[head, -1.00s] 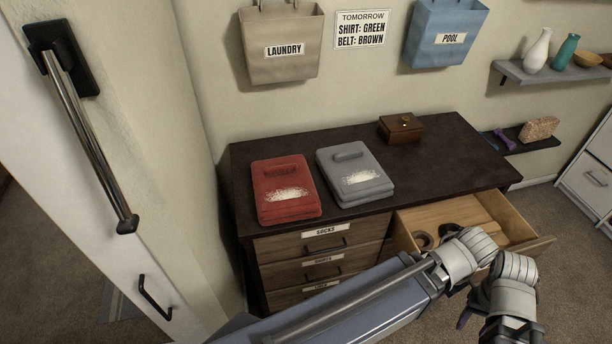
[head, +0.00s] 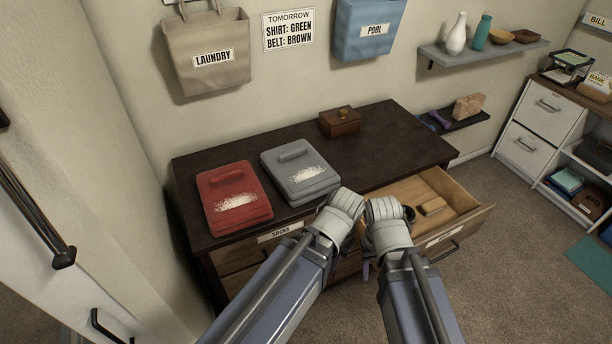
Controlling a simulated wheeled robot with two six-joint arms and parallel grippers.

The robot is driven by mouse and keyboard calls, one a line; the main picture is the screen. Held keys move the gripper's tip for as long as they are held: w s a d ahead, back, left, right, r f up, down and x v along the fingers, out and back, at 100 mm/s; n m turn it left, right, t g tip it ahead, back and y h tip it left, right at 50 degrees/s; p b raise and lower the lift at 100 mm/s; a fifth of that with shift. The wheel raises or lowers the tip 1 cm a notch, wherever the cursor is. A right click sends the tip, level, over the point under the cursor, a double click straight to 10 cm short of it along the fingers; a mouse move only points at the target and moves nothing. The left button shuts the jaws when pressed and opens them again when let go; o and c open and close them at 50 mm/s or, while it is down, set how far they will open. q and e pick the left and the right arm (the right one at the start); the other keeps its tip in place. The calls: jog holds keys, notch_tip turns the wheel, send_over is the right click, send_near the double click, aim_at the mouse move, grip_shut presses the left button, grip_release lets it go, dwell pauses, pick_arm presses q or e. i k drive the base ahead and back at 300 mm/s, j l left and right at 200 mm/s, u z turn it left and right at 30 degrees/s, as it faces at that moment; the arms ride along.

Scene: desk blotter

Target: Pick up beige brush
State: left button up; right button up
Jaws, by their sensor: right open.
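A dark round thing (head: 409,214) in the drawer is partly hidden by my right gripper.
On the dark dresser top (head: 378,145) are a red box (head: 232,190), a grey box (head: 296,172), both with white powder-like patches, and a brown wooden box (head: 340,121). A wall shelf (head: 462,120) is behind the drawer.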

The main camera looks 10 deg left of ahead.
aim_at(428, 208)
jog(key=i+l+u, duration=0.3)
jog(key=l+u, duration=0.3)
jog(key=i+l+u, duration=0.25)
jog(key=l, duration=0.2)
jog(key=l+u, duration=0.3)
jog(key=l, duration=0.1)
